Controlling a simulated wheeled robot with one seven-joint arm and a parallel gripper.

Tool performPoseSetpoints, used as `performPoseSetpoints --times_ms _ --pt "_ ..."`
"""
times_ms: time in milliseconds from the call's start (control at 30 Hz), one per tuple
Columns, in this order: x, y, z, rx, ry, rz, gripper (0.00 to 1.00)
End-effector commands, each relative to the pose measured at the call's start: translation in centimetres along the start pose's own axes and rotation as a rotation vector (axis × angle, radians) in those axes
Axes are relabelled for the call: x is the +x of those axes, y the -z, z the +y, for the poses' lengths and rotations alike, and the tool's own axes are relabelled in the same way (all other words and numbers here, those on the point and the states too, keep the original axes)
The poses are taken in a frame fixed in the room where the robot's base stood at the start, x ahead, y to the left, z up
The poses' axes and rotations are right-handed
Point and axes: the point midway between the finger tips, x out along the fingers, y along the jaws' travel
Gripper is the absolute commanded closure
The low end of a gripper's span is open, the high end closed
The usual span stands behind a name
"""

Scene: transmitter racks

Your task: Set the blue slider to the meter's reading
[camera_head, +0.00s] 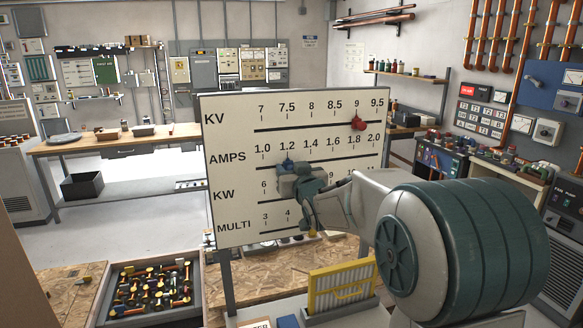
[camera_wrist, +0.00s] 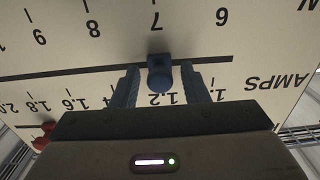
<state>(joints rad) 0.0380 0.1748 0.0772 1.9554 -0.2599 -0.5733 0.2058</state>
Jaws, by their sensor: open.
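The blue slider (camera_head: 287,164) sits on the AMPS line of the white scale board (camera_head: 222,188), close to the 1.2 mark. In the wrist view, which is upside down, the blue slider (camera_wrist: 160,76) stands between the two fingers of my gripper (camera_wrist: 160,84). The fingers are open, one on each side, with small gaps to the slider. In the head view my gripper (camera_head: 297,178) is in front of the board, just below the slider, covering part of the KW row. I cannot make out which meter is meant or any needle reading.
A red slider (camera_head: 358,122) sits near 9 on the KV line. A yellow slider (camera_head: 312,233) is low on the MULTI row. Below are a yellow rack (camera_head: 341,287) and a box of fittings (camera_head: 150,290). Instrument panels (camera_head: 482,118) stand on the right.

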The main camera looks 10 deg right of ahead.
Motion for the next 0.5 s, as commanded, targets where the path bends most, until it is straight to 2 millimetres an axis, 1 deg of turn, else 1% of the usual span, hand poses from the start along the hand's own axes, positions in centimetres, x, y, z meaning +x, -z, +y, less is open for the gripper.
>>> performPoseSetpoints --times_ms 267,300,367,400,433,500 --pt "0.1 -0.04 -0.01 0.0 0.0 0.0 0.59" --pt "0.09 -0.04 -0.01 0.0 0.0 0.0 0.7" --pt "0.09 -0.04 -0.01 0.0 0.0 0.0 0.87" --pt "0.09 -0.04 -0.01 0.0 0.0 0.0 0.98" --pt "0.08 -0.04 -0.01 0.0 0.0 -0.001 1.0" --pt "0.08 -0.05 -0.01 0.0 0.0 -0.001 1.0"
